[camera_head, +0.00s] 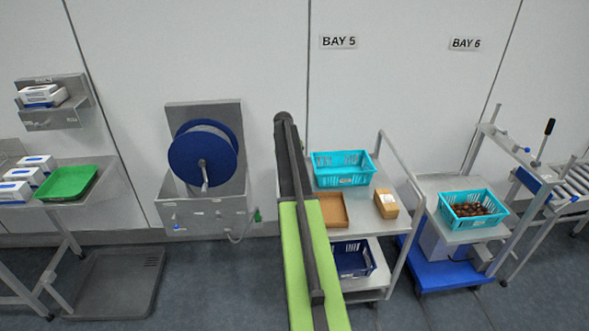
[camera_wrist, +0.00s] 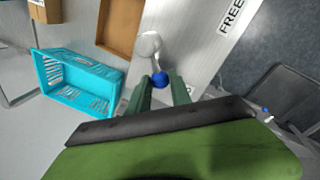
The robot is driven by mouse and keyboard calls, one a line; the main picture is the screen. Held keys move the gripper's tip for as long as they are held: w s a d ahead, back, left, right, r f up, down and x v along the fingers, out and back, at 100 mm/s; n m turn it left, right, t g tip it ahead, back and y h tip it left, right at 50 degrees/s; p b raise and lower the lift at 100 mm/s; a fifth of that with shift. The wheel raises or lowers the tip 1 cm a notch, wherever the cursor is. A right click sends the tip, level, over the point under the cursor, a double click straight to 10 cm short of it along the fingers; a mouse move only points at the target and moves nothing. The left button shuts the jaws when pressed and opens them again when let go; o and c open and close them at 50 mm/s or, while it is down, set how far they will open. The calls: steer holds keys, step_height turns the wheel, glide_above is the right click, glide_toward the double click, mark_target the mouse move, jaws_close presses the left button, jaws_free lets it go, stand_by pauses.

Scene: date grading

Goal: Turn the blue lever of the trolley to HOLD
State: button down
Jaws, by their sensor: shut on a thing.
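The blue lever's round blue knob (camera_wrist: 160,80) shows in the wrist view on a short pale arm, running down from a round grey-white pivot (camera_wrist: 148,44). My gripper (camera_wrist: 161,82) has its two green fingers on either side of the knob, shut on it. A pale panel of the trolley (camera_wrist: 190,45) carries the word FREE, right of and above the lever; I can read no HOLD mark. In the head view the trolley (camera_head: 362,207) stands under BAY 5, partly behind my green arm, which hides the lever and gripper.
The trolley carries a turquoise basket (camera_head: 343,179), a brown tray (camera_head: 333,222) and a cardboard box (camera_head: 386,204); a dark blue crate (camera_head: 355,270) is below. Another trolley to the right holds a basket of dates (camera_head: 472,210). A blue reel (camera_head: 203,153) is at the left wall.

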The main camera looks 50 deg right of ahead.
steer(key=shift+w+d, duration=0.1)
steer(key=shift+d, duration=0.05)
steer(key=c, duration=1.2)
jaws_free()
steer(key=a+r+p, duration=0.1)
steer(key=r+p, duration=0.4)
steer(key=a+r+p, duration=0.1)
steer(key=r+p, duration=0.5)
steer(key=a+r+p, duration=0.1)
steer(key=r+p, duration=0.5)
steer(key=shift+w+a, duration=0.15)
steer(key=shift+a, duration=0.05)
